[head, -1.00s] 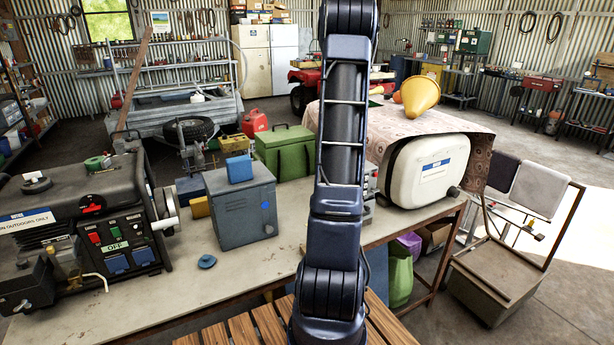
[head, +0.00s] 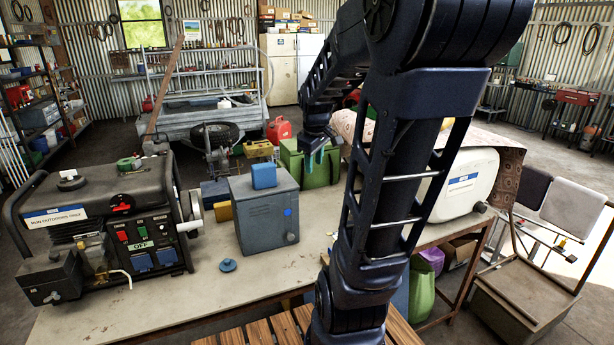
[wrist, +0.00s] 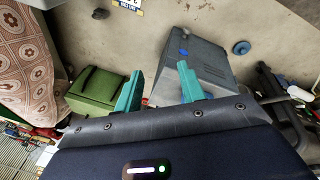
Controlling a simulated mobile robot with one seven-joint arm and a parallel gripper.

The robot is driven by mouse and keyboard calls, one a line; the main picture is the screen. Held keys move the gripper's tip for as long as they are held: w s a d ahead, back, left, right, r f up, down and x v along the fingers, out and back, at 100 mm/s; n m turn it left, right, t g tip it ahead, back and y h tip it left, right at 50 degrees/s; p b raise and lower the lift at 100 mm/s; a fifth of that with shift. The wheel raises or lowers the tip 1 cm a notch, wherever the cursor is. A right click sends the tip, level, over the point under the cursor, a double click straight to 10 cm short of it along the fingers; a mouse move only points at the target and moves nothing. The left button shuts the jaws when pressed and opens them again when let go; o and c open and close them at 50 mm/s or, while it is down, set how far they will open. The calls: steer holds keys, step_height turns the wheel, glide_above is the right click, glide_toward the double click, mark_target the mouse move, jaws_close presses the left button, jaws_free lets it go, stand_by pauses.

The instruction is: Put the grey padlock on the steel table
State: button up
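I cannot make out the grey padlock in either view. A table with a worn pale grey top (head: 185,300) stands in front of me; I cannot tell whether it is the steel table. In the head view my gripper (head: 315,160) hangs above the table's back part, near the green box and right of the grey metal box. In the wrist view my gripper (wrist: 160,70) has its two teal fingers apart, with nothing between them. My arm hides part of the table's right side.
A generator (head: 115,225) stands on the left of the table. A grey metal box (head: 265,220), with a blue box (head: 264,175) on top, and a blue round knob-like piece (head: 227,265) are at mid-table. A green box (head: 318,168) and a white container (head: 468,185) stand farther right.

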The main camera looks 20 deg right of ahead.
steer(key=s+a+r+m+t, duration=0.1)
steer(key=s+a+m, duration=0.2)
steer(key=s, duration=0.3)
steer(key=s+a+r+m+y, duration=0.1)
steer(key=s+a+m, duration=0.2)
steer(key=s+a, duration=0.2)
steer(key=shift+s+r+t, duration=0.25)
steer(key=shift+s+t, duration=0.15)
steer(key=shift+s, duration=0.65)
